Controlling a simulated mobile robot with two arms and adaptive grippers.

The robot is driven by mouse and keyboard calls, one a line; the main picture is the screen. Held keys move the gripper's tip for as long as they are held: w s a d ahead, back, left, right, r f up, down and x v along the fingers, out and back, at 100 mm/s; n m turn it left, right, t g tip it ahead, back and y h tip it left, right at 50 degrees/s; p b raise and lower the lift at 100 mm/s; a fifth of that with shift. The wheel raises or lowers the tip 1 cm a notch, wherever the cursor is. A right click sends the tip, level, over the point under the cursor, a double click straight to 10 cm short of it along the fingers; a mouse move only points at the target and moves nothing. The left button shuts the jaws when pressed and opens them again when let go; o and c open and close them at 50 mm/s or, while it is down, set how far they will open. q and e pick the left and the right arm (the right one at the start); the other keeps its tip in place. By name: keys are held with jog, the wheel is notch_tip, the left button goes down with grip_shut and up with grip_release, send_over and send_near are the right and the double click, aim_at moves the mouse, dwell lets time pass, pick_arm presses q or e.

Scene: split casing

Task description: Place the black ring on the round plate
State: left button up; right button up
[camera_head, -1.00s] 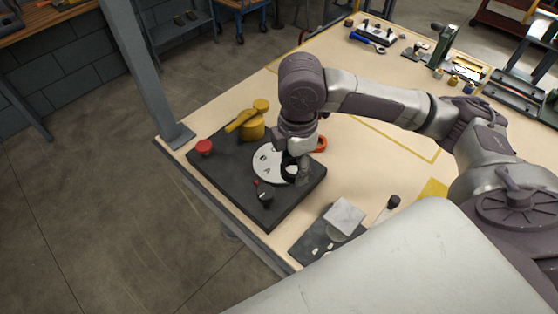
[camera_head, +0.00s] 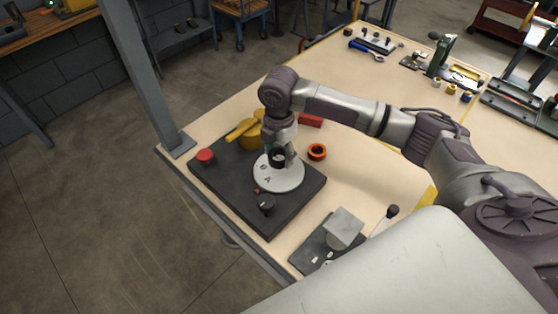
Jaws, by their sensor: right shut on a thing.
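The round plate (camera_head: 282,180) is a white disc with dark marks, lying on a dark grey base board (camera_head: 228,184) on the table. My right gripper (camera_head: 284,158) points down over the back part of the plate. It is shut on the black ring (camera_head: 277,157), which shows as a dark band at the fingers. The fingers partly hide the ring. I cannot tell whether the ring touches the plate or hangs just above it. My left gripper is not in view.
A yellow part (camera_head: 246,130), a red button (camera_head: 205,156) and a black knob (camera_head: 266,203) stand on the board. An orange ring (camera_head: 317,152) and a red block (camera_head: 311,120) lie to the right. A grey block (camera_head: 343,227) stands in front; a post (camera_head: 150,85) rises at the table's left corner.

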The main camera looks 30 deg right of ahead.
aim_at(279, 163)
jog(key=shift+f+p, duration=0.4)
jog(key=shift+f, duration=1.6)
jog(key=shift+f, duration=0.1)
jog(key=o, duration=1.3)
notch_tip(279, 163, up, 12)
jog(key=shift+r+b, duration=0.1)
jog(key=shift+b, duration=0.75)
